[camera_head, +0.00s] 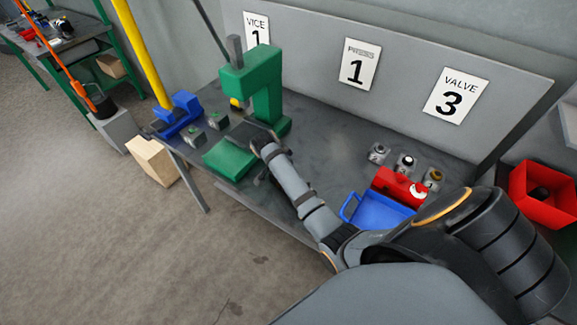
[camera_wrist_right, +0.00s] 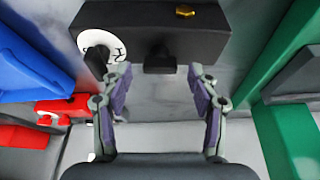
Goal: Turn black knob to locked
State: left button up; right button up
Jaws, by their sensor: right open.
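In the right wrist view a black box (camera_wrist_right: 200,32) lies ahead, with a gold button on top. At its left end is a white dial (camera_wrist_right: 113,45) with small dark marks, which I cannot read. A black bar-like knob (camera_wrist_right: 95,62) stands across the dial, tilted slightly from upright. A second black block (camera_wrist_right: 160,57) sticks out of the box's middle. My right gripper (camera_wrist_right: 160,72) is open and empty. Its fingers are on either side of the middle block, short of the box, with the dial to their left. The left gripper is not in view.
In the head view a green press (camera_head: 262,88) stands beside my right gripper (camera_head: 258,143). A blue vice (camera_head: 178,115) is to the left. A blue tray (camera_head: 375,212) and red valve (camera_head: 392,184) are to the right. A grey panel (camera_head: 410,60) backs the bench.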

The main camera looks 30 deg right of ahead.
jog(key=w+v, duration=0.1)
jog(key=v, duration=1)
jog(key=shift+s, duration=0.5)
